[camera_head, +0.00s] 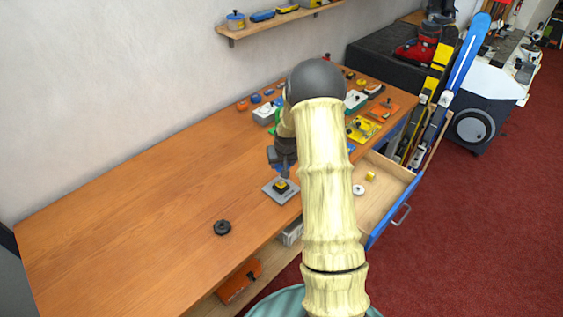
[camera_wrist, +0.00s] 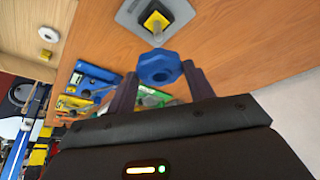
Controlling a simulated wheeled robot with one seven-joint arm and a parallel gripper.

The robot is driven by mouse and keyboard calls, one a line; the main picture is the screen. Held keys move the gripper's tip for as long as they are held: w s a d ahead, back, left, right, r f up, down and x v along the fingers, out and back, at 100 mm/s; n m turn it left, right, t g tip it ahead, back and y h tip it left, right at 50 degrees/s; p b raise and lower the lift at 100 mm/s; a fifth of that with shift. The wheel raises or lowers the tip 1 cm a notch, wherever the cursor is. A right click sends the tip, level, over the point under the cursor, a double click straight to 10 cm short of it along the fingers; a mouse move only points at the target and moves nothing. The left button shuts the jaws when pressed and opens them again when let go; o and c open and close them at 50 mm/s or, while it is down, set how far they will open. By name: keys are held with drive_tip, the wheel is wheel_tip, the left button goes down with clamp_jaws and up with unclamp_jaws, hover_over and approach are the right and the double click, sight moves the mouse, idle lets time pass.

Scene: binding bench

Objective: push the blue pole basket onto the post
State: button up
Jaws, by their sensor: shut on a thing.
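The blue pole basket (camera_wrist: 158,66) is a lobed disc held between the two fingers of my gripper (camera_wrist: 160,85) in the wrist view. The post (camera_wrist: 157,34) is a short pale rod on a yellow and black block, fixed to a grey plate (camera_wrist: 132,14). The rod's end meets the basket's edge in this view; I cannot tell whether they touch. In the head view, my gripper (camera_head: 284,172) is just above the block (camera_head: 281,186) and its grey plate (camera_head: 270,193). My arm hides part of the bench there.
A black round part (camera_head: 222,228) lies on the wooden bench (camera_head: 150,210), whose left side is clear. An open drawer (camera_head: 378,205) holds a white disc (camera_head: 358,190) and a yellow block (camera_head: 370,176). Several coloured parts lie at the far end. Skis (camera_head: 455,75) stand beyond.

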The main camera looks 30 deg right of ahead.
drive_tip(key=b, duration=0.3)
hover_over(282, 180)
drive_tip(key=shift+f, duration=2.55)
drive_tip(key=shift+a+f+b, duration=0.1)
drive_tip(key=shift+f+b, duration=1.7)
drive_tip(key=shift+f, duration=0.4)
idle(0.7)
drive_tip(key=o, duration=1.4)
drive_tip(key=shift+c, duration=0.2)
drive_tip(key=shift+r, duration=0.1)
wheel_tip(282, 180, up, 7)
drive_tip(key=p, duration=0.4)
drive_tip(key=shift+r+p, duration=0.15)
drive_tip(key=shift+p, duration=0.15)
